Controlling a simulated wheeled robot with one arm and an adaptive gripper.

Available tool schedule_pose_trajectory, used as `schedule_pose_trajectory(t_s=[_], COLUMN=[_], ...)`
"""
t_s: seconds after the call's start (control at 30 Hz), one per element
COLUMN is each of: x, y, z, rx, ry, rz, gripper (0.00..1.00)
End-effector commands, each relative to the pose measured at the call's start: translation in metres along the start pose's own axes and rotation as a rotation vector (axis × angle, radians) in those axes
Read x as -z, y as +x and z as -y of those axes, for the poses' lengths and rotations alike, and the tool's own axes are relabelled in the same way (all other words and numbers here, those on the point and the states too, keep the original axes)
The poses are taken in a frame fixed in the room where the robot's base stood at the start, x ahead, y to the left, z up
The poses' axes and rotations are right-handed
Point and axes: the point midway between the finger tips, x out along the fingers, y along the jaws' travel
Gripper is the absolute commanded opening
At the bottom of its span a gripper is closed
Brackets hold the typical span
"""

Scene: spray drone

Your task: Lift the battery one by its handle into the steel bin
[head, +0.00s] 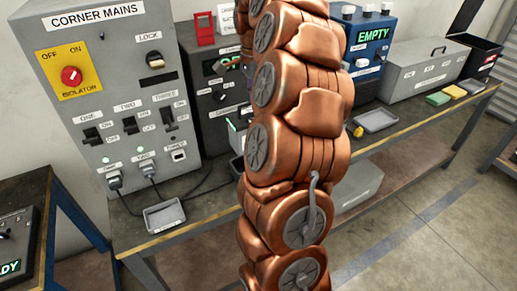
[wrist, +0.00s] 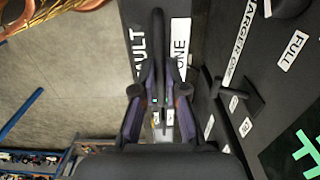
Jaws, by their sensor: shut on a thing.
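Battery one (wrist: 181,18) is a dark block with a white label reading ONE, at the top middle of the wrist view. Its black looped handle (wrist: 158,45) runs down between the fingers. My gripper (wrist: 158,92) is shut on this handle. I cannot tell whether the battery is seated or lifted. In the head view my copper arm hides the gripper and battery. A grey steel box (head: 425,72) with a top handle and small labels stands at the right of the bench; it looks lidded, and I cannot tell if it is the steel bin.
A black panel labelled CHARGER ONE (wrist: 236,50) is close on the right in the wrist view. The head view shows a grey CORNER MAINS cabinet (head: 105,35), a blue unit reading EMPTY (head: 372,60), shallow trays (head: 165,216), coloured pads (head: 455,92) and an open black bin (head: 478,52).

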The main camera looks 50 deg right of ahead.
Motion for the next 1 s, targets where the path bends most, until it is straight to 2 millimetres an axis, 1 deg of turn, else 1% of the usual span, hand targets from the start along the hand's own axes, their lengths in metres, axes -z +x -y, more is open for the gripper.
schedule_pose_trajectory(t_s=[0.03, 1.0], x=[0.000, 0.000], y=[-0.005, -0.053], z=[0.001, 0.001], rx=[0.005, 0.006], ry=[0.001, 0.000], rz=[-0.002, -0.002], gripper=[0.00, 0.00])
